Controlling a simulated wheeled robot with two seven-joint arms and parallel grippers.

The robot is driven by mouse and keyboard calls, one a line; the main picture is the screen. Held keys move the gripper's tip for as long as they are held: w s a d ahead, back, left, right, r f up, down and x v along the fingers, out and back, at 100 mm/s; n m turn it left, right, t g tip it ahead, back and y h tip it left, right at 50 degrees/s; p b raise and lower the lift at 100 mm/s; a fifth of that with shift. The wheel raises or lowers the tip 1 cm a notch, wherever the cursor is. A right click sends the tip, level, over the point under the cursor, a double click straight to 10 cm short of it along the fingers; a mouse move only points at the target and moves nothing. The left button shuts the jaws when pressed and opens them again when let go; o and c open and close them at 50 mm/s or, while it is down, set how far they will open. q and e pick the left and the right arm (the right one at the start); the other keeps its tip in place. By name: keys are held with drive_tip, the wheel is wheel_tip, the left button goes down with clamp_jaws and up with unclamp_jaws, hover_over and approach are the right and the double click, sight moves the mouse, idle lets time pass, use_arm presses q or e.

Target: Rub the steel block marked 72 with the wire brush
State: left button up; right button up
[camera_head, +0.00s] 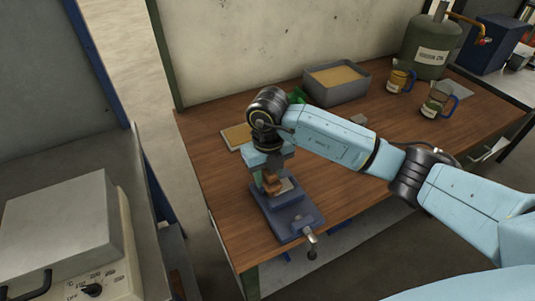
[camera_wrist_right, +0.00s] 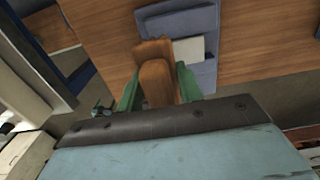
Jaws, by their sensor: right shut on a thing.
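My right gripper (camera_head: 268,177) reaches down over the blue vise (camera_head: 296,220) near the left end of the bench. It is shut on the brown wooden wire brush (camera_head: 273,184). In the right wrist view the brush (camera_wrist_right: 157,80) sits between the green fingers, and its bristles are hidden. A pale steel block (camera_wrist_right: 187,50) sits in the vise beside the brush. No number can be read on it, and I cannot tell whether the brush touches it. My left gripper is not in view.
The wooden bench (camera_head: 225,205) holds a grey bin of tan grains (camera_head: 338,85), a shallow tray (camera_head: 236,137), two mugs (camera_head: 400,77) and a green canister (camera_head: 430,48) toward the back. A pale furnace box (camera_head: 62,235) stands at left. The vise handle (camera_head: 311,243) sticks out in front.

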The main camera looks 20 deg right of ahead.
drive_tip(key=shift+d+r+p, duration=0.1)
drive_tip(key=shift+r+p, duration=1.75)
drive_tip(key=shift+r, duration=1.05)
